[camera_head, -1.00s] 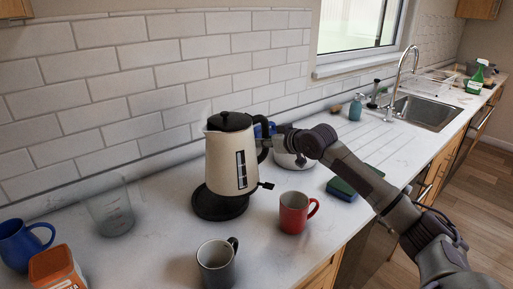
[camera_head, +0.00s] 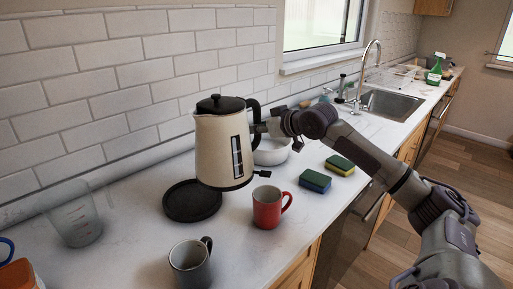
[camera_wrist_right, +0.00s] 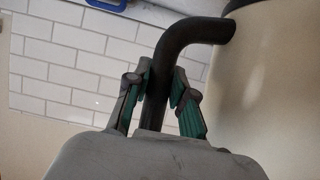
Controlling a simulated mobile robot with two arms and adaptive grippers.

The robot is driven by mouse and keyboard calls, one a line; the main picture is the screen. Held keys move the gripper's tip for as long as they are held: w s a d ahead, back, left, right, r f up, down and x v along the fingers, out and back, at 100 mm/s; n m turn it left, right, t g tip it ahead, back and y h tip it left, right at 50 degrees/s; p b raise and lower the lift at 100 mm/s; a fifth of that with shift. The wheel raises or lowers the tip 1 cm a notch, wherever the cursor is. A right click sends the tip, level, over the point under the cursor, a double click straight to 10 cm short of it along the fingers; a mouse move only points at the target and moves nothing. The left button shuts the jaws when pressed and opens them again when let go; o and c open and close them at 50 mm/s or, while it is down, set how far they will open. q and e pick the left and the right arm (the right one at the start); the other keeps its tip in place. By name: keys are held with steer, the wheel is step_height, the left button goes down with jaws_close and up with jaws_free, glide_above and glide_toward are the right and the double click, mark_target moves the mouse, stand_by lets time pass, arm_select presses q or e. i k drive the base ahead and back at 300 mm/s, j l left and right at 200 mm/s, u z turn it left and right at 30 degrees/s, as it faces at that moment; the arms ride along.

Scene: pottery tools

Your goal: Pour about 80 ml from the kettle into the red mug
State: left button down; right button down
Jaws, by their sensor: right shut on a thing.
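The cream kettle (camera_head: 217,150) with black lid and handle is held upright in the air, clear of its round black base (camera_head: 191,201). My right gripper (camera_head: 262,128) is shut on the kettle's handle; the right wrist view shows the black handle (camera_wrist_right: 160,85) between its two fingers. The red mug (camera_head: 268,208) stands upright on the counter, in front and to the right of the kettle. Its inside is only partly visible, and I cannot tell what it holds. The kettle's spout points left, away from the red mug. My left gripper is not in view.
A grey mug (camera_head: 190,262) stands in front of the base. A clear measuring jug (camera_head: 77,220) is at the left. Two sponges (camera_head: 315,181) (camera_head: 340,165) and a white bowl (camera_head: 272,152) lie right of the kettle. The sink (camera_head: 397,104) is farther back.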

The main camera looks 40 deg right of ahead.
mark_target(268, 210)
steer(key=k+l, duration=0.1)
steer(key=k, duration=0.9)
